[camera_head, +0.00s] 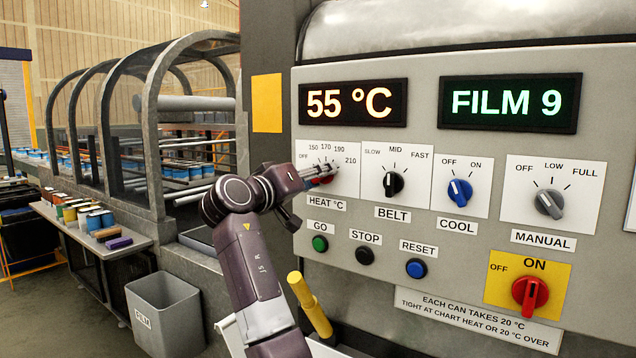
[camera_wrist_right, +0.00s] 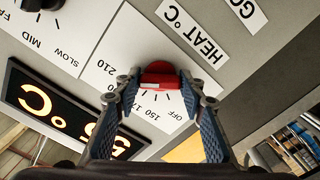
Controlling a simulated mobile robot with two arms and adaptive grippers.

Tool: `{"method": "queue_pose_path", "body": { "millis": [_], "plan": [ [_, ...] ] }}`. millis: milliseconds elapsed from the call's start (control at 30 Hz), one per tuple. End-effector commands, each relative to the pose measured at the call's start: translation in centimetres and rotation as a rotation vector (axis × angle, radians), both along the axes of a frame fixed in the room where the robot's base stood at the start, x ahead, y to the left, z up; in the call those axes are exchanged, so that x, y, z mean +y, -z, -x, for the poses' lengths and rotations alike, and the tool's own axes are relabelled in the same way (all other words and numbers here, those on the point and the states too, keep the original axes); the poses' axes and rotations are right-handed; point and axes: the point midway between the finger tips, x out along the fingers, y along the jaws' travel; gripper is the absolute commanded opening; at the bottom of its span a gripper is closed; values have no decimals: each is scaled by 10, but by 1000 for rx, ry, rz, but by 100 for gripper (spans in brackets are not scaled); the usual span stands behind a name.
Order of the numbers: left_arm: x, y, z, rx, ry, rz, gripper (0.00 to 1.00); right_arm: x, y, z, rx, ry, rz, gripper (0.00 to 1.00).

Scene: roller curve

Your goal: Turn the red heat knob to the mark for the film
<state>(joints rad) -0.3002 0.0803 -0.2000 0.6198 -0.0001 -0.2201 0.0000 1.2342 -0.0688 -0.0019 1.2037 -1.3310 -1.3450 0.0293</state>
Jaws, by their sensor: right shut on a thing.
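The red heat knob (camera_wrist_right: 162,84) sits on its white dial plate (camera_head: 345,187), above the HEAT °C label. The plate is marked OFF, 150, 170, 190 and 210. My right gripper (camera_head: 322,175) reaches the knob from the left in the head view and hides most of it. In the wrist view my right gripper (camera_wrist_right: 160,95) has its two blue-padded fingers shut on the knob's sides. I cannot tell which mark the knob points to. The temperature display (camera_head: 352,102) reads 55 °C and the film display (camera_head: 509,103) reads FILM 9. My left gripper is not in view.
The black BELT knob (camera_head: 393,184) is right of the heat dial, with the blue COOL knob (camera_head: 459,192) and grey MANUAL knob (camera_head: 549,204) beyond. GO (camera_head: 320,243), STOP and RESET buttons lie below. A yellow bar (camera_head: 310,305) stands near my arm. A grey FILM bin (camera_head: 165,313) is at left.

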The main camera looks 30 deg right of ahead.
Motion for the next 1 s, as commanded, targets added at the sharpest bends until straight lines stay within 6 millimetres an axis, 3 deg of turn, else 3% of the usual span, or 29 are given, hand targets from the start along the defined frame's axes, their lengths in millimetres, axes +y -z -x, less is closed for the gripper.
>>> {"method": "queue_pose_path", "body": {
  "millis": [300, 833, 867, 1000],
  "plan": [
    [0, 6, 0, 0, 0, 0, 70, 0, 5, -1, -100, 1, -50, 13],
    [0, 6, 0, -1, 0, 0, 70, 0, 5, -1, -121, 1, -60, 13],
    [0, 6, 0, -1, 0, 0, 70, 0, 5, -1, -121, 1, -61, 39],
    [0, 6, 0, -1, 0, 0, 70, 0, 3, -1, -121, 0, -58, 55]
  ]
}}
